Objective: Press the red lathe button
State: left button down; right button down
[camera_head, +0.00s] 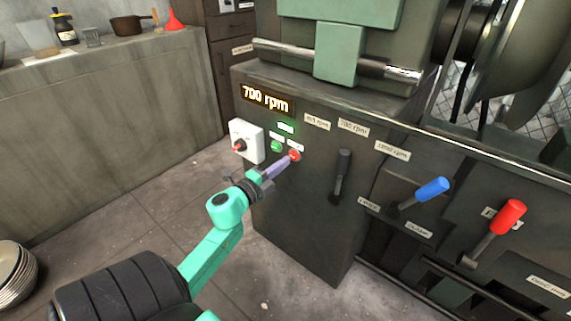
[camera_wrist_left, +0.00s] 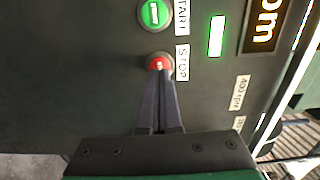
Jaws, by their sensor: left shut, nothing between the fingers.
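The red stop button (camera_head: 295,156) is on the front panel of the dark lathe cabinet (camera_head: 300,220), below and right of the green start button (camera_head: 276,146). My left gripper (camera_head: 288,160) is shut and empty, with its fingertips at the red button. In the left wrist view the gripper's fingertips (camera_wrist_left: 159,72) overlap the lower part of the red button (camera_wrist_left: 159,63), beside the "STOP" label. Whether they touch it or how far it is pushed in, I cannot tell. The green button (camera_wrist_left: 154,14) is clear of the fingers. My right gripper is not in view.
A "700 rpm" display (camera_head: 266,99) is lit above the buttons. A white switch box with a red knob (camera_head: 246,141) sits just left. Black (camera_head: 342,175), blue (camera_head: 431,189) and red (camera_head: 508,215) levers stick out on the right. Stacked bowls (camera_head: 14,275) stand at lower left.

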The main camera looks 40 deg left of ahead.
pick_arm(q)
jog(key=shift+w, duration=0.75)
